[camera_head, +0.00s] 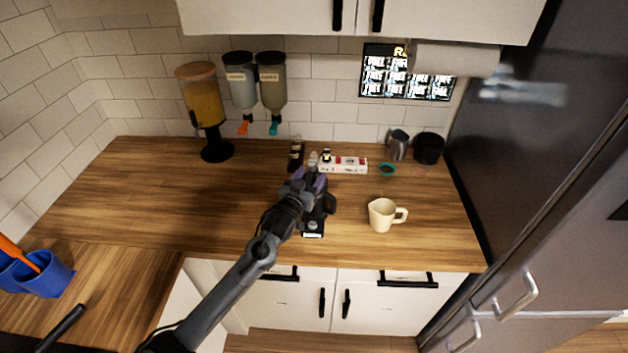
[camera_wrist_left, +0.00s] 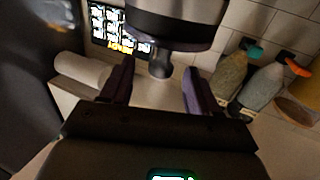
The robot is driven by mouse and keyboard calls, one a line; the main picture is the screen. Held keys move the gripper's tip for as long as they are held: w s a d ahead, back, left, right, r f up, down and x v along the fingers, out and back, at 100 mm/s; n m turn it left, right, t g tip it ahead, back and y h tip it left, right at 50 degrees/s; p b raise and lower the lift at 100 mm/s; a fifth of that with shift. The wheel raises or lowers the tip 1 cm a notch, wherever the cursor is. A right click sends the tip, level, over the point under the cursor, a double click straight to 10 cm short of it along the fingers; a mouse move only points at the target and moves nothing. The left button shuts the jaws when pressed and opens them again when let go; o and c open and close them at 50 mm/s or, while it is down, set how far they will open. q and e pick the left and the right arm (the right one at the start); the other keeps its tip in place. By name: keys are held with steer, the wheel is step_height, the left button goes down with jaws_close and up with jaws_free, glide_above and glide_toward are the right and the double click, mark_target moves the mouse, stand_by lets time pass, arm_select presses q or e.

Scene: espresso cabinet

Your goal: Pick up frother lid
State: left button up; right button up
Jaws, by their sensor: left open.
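The frother lid (camera_wrist_left: 175,22) appears in the left wrist view as a dark round piece with a pale band and a grey knob (camera_wrist_left: 160,66). That view is upside down. My left gripper (camera_wrist_left: 160,72) is open, with one finger on each side of the knob; I cannot tell whether either finger touches it. In the head view my left gripper (camera_head: 314,181) is over the black frother (camera_head: 314,226) in the middle of the counter and hides most of it, including the lid. My right gripper is not in view.
A cream mug (camera_head: 381,214) stands to the right. Behind are a white and red box (camera_head: 345,164), dark bottle (camera_head: 296,154), steel pitcher (camera_head: 398,145) and black canister (camera_head: 429,149). A dispenser (camera_head: 203,105) stands at back left. The left counter (camera_head: 150,205) is clear.

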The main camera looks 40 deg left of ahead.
mark_target(316, 167)
arm_select(q)
steer(key=shift+x, duration=2.55)
jaws_close()
steer(key=shift+r, duration=0.1)
